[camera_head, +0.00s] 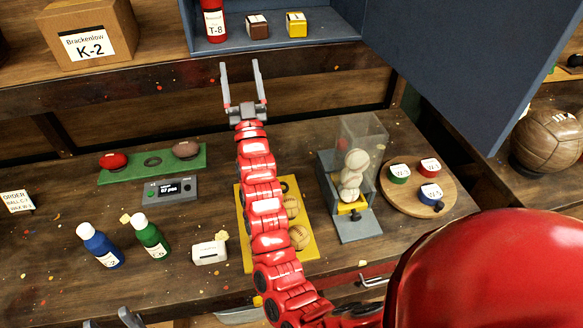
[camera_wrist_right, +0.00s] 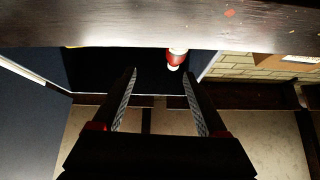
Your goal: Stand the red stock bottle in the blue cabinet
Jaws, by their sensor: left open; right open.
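The red stock bottle (camera_head: 214,22), labelled T-8, stands upright inside the blue cabinet (camera_head: 280,41) at its left side; its top is cut off by the frame. In the right wrist view the bottle (camera_wrist_right: 176,58) shows partly, beyond the fingertips, in the dark cabinet. My right gripper (camera_head: 243,85) is open and empty, in front of and below the cabinet's front edge, apart from the bottle. It also shows open in the right wrist view (camera_wrist_right: 160,75). My left gripper (camera_head: 110,322) is open at the bottom edge, only its fingertips visible.
A brown block (camera_head: 257,26) and a yellow block (camera_head: 296,25) stand right of the bottle. The blue door (camera_head: 470,60) hangs open at right. A K-2 box (camera_head: 88,34) is left. Blue (camera_head: 100,246) and green (camera_head: 151,238) bottles stand on the bench.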

